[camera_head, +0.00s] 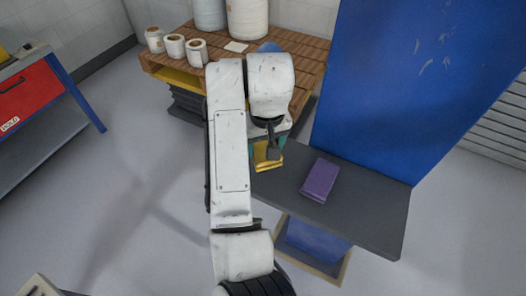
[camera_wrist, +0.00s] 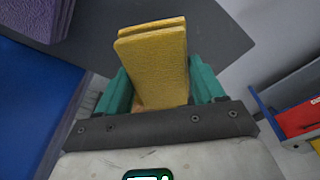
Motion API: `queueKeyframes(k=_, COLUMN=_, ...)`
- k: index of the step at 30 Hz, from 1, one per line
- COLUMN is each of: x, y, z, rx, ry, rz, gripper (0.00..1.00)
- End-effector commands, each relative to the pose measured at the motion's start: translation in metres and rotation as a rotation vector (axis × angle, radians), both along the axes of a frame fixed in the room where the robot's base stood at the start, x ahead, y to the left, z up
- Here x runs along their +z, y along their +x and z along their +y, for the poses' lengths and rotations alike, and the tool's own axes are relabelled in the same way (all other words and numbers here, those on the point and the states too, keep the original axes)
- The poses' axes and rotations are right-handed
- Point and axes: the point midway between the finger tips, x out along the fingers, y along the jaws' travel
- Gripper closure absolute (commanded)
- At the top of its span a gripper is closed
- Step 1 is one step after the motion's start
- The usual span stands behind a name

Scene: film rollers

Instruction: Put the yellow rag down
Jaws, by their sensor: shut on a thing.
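The yellow rag (camera_head: 266,155) is a folded, textured block. In the wrist view the rag (camera_wrist: 160,62) stands between the two green fingers of my gripper (camera_wrist: 160,85), which is shut on it. In the head view my gripper (camera_head: 268,152) is at the left end of a dark grey shelf (camera_head: 365,212), partly hidden by my arm. I cannot tell whether the rag touches the shelf. A folded purple rag (camera_head: 320,180) lies on the shelf to the right of my gripper; part of it shows at the top left of the wrist view (camera_wrist: 32,18).
A blue panel (camera_head: 405,90) rises behind the shelf. A wooden pallet top (camera_head: 300,50) with several white rolls (camera_head: 175,46) stands beyond my arm. A red-drawer bench (camera_head: 30,95) is at the far left. Bare shelf lies right of the purple rag.

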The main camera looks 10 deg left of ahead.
Motion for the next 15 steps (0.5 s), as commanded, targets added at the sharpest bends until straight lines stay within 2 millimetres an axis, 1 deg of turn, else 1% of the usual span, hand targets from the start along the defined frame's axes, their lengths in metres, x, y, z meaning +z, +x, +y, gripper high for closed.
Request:
queueKeyframes(k=7, x=-0.013, y=0.011, z=0.004, rx=0.001, ry=-0.001, rz=0.001, gripper=0.56)
queueKeyframes(k=12, x=-0.036, y=0.010, z=0.004, rx=0.001, ry=-0.002, rz=0.004, gripper=0.56)
queueKeyframes(k=15, x=-0.043, y=0.010, z=0.004, rx=0.001, ry=-0.001, rz=0.001, gripper=0.56)
